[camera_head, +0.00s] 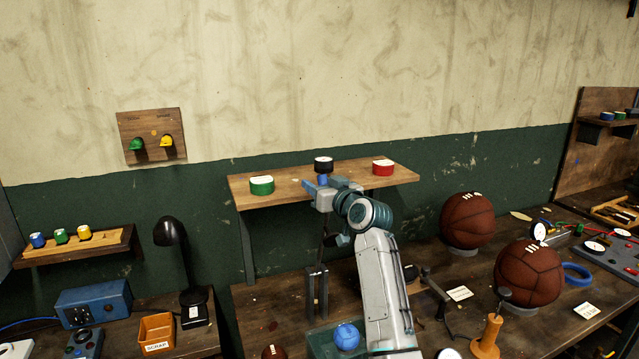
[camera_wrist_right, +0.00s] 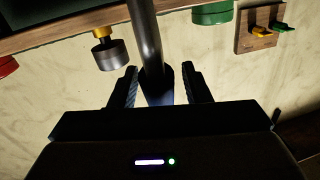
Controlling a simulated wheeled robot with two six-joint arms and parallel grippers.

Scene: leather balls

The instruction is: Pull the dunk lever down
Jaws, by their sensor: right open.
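The dunk lever is a grey metal rod (camera_wrist_right: 146,35) with a dark, thicker end in the right wrist view. It runs down from the top of that view, and its end lies between my right fingers. In the head view a thin dark rod rises from a dark upright stand (camera_head: 317,292) below my gripper; most of its upper part is hidden. My right gripper (camera_wrist_right: 160,88) is open, with a finger on each side of the rod. I cannot tell whether either finger touches it. It also shows in the head view (camera_head: 315,184), in front of the shelf. My left gripper is not in view.
A wall shelf (camera_head: 290,192) right behind my gripper holds a green tin (camera_head: 262,186), a black one (camera_head: 323,164) and a red one (camera_head: 383,168). A blue ball (camera_head: 347,336) lies beside the stand. Two leather balls (camera_head: 467,220) (camera_head: 529,273) stand at right.

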